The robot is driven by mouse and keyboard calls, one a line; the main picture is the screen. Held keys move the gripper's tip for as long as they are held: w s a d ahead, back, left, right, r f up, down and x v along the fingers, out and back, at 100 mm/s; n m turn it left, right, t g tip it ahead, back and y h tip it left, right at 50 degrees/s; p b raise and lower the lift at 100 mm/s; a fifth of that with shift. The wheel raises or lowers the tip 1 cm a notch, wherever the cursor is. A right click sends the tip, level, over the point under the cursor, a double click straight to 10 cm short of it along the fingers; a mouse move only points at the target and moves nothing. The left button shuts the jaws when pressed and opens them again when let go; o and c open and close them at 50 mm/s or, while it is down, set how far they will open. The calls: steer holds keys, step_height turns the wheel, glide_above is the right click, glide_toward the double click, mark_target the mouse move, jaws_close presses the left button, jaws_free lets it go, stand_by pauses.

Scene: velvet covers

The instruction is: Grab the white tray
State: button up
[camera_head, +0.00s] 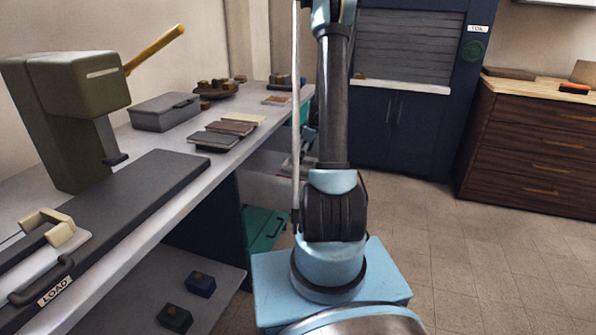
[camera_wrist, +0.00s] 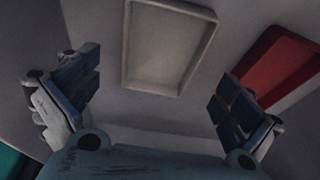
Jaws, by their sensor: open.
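The white tray (camera_wrist: 130,45) is shallow and rectangular with a raised rim. It lies on a grey surface at the top middle of the wrist view, and its far end is cut off by the frame. My gripper (camera_wrist: 155,88) is open and empty. Its blue-padded fingers stand wide apart, one on each side of the tray's near end in the picture, and I see no contact. In the head view I cannot make out the white tray or my gripper.
A red tray (camera_wrist: 272,68) lies right of the white tray, close to the right finger. The head view shows a long counter (camera_head: 232,142) on the left with a grey box (camera_head: 163,113) and flat dark slabs. A wooden drawer cabinet (camera_head: 530,145) stands right. The tiled floor (camera_head: 480,260) is clear.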

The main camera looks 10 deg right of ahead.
mark_target(298, 167)
steer(key=shift+x, duration=2.55)
steer(key=c, duration=1)
